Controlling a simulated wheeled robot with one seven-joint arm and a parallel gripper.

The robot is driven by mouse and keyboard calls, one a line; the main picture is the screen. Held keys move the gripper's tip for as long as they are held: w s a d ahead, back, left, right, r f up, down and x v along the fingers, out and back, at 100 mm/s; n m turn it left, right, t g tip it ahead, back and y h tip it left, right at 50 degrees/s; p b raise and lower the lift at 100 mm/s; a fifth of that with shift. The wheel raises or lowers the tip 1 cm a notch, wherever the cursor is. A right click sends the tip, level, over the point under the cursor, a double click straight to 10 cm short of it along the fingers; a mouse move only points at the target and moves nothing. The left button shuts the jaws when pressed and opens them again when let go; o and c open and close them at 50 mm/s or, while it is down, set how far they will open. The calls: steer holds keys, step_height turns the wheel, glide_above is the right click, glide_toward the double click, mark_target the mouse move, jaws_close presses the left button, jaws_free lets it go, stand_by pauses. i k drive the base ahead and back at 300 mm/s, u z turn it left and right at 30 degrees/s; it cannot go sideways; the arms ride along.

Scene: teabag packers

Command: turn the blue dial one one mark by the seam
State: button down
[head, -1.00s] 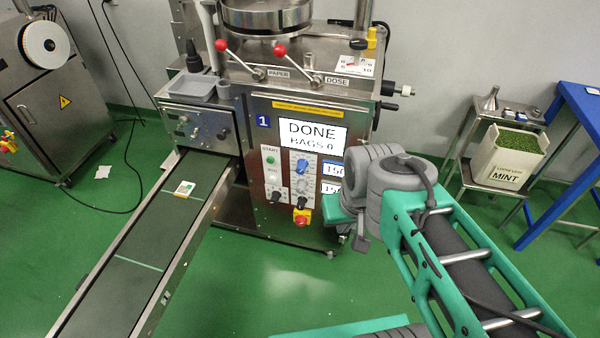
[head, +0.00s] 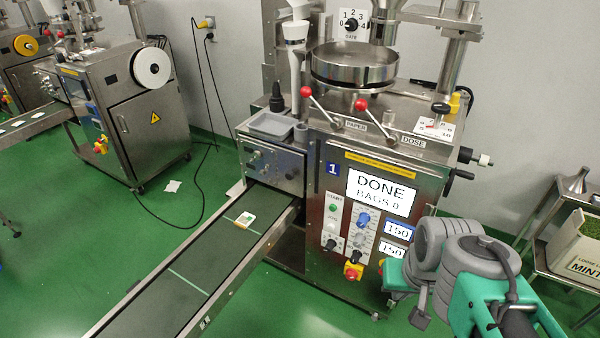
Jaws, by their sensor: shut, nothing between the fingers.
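The blue dial (head: 363,219) is a round knob on the light control panel (head: 361,238) of the machine marked 1. It sits below the screen (head: 382,193), which reads DONE, BAGS 0. Its exact mark and the word seam are too small to read. A dark knob (head: 357,257) is below it. My gripper (head: 418,312) is at the lower right of the panel, apart from the blue dial. It is shut and empty, and the wrist partly hides it.
A red emergency button (head: 352,271) is low on the panel. Two red-tipped levers, paper (head: 306,91) and dose (head: 361,104), stand above. A conveyor (head: 215,258) carrying a small packet (head: 245,219) runs to the lower left. A MINT bin (head: 575,262) stands at right.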

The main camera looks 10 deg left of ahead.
mark_target(362, 221)
steer(key=z, duration=0.1)
steer(key=k, duration=0.35)
steer(key=u, duration=0.95)
steer(key=i, duration=0.7)
steer(key=u, duration=0.6)
